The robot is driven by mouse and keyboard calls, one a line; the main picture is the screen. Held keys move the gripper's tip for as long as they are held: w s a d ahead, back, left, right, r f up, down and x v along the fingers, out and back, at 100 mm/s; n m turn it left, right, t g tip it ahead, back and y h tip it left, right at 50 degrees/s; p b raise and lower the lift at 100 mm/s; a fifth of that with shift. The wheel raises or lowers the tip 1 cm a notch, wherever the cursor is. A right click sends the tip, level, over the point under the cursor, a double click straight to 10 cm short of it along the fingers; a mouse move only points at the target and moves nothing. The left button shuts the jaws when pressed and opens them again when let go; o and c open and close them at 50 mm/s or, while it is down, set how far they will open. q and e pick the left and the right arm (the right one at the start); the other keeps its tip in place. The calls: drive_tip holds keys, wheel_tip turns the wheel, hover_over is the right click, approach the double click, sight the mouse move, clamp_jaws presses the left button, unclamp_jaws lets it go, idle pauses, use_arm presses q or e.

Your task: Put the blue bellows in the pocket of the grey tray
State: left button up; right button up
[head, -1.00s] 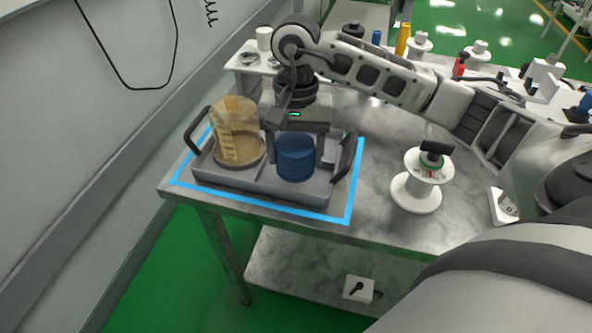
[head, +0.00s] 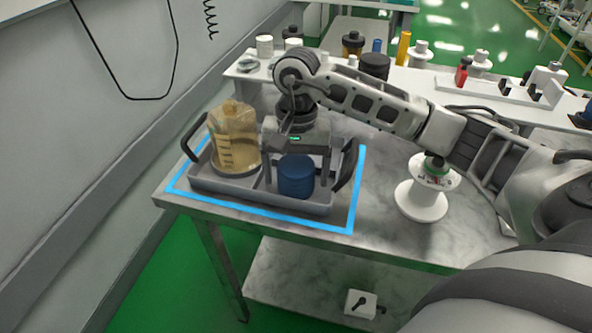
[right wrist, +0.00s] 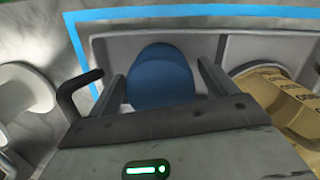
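The blue bellows (head: 296,177) stands upright in the right-hand pocket of the grey tray (head: 233,193) on the steel table. My right gripper (head: 297,174) points down over it, one finger on each side. In the right wrist view, the bellows (right wrist: 160,78) sits between the fingers of the gripper (right wrist: 163,86), with narrow gaps showing beside it, so the gripper looks open. The grey tray (right wrist: 215,42) shows around it there. The bellows' base is partly hidden by the tray's front wall. My left gripper is not in view.
An amber canister (head: 233,140) stands in the tray's left pocket. Dark handles rise at both tray ends, the right one (head: 349,163) close to my gripper. Blue tape (head: 290,222) frames the tray. A white spool-like stand (head: 422,200) is to the right. A wall lies left.

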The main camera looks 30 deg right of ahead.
sight(297, 160)
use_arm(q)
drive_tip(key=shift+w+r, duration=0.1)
use_arm(e)
drive_tip(key=shift+r, duration=0.2)
drive_tip(key=r+p, duration=0.2)
drive_tip(key=r, duration=0.1)
drive_tip(key=r+p, duration=0.2)
drive_tip(key=r, duration=0.2)
drive_tip(key=w+r+p, duration=0.1)
drive_tip(key=r+p, duration=0.1)
drive_tip(key=r, duration=0.1)
drive_tip(key=shift+d+r, duration=0.35)
drive_tip(key=shift+d, duration=0.05)
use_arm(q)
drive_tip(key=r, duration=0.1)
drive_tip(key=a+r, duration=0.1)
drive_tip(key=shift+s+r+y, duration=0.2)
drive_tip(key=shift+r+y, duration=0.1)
use_arm(e)
drive_tip(key=shift+r, duration=0.6)
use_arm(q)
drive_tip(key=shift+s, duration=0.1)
